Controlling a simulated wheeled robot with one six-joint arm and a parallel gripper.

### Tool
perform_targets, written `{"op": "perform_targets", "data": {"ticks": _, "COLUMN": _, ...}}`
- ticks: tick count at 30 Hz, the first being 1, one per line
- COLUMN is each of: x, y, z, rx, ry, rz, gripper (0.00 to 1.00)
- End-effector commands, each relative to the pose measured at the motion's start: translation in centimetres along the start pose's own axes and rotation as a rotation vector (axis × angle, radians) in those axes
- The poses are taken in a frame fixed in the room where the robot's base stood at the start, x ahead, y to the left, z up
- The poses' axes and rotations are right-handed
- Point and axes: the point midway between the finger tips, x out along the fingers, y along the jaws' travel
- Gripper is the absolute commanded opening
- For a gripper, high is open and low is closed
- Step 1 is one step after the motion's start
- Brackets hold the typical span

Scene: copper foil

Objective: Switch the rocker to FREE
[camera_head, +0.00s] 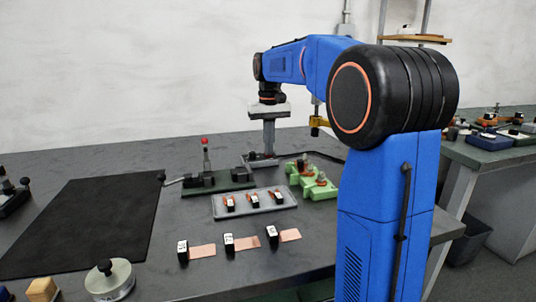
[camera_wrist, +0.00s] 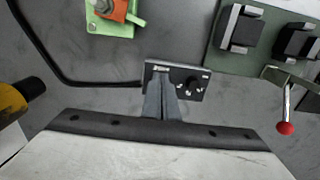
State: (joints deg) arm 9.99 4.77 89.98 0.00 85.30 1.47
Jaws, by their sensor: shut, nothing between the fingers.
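A small dark switch plate with a black rocker or knob (camera_wrist: 194,84) and tiny white marks lies on the table in the wrist view. I cannot read the marks, so which side is FREE or where the rocker is set cannot be told. In the head view the plate (camera_head: 252,161) is partly hidden by my fingers. My gripper (camera_head: 268,154) points down, shut and empty. In the wrist view its fingertips (camera_wrist: 161,72) overlap the left part of the plate, left of the black knob. Whether they touch it is unclear.
A dark green fixture (camera_head: 221,185) with a red-tipped lever (camera_head: 205,143) stands left of the plate. A light green holder (camera_head: 319,190) and a grey tray (camera_head: 283,206) sit nearer. A black cable (camera_wrist: 50,70) curves from the plate. A black mat (camera_head: 90,220) lies left.

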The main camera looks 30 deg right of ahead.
Motion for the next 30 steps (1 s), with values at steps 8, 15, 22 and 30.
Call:
{"op": "perform_targets", "data": {"ticks": 8, "x": -1.8, "y": 0.0, "z": 0.0, "rx": 0.000, "ry": 0.001, "rz": 0.000, "gripper": 0.00}}
{"op": "perform_targets", "data": {"ticks": 15, "x": -3.3, "y": 0.0, "z": 0.0, "rx": 0.000, "ry": 0.001, "rz": 0.000, "gripper": 0.00}}
{"op": "perform_targets", "data": {"ticks": 22, "x": -4.8, "y": 0.0, "z": 0.0, "rx": 0.000, "ry": 0.001, "rz": 0.000, "gripper": 0.00}}
{"op": "perform_targets", "data": {"ticks": 30, "x": -6.4, "y": 0.0, "z": 0.0, "rx": 0.000, "ry": 0.001, "rz": 0.000, "gripper": 0.00}}
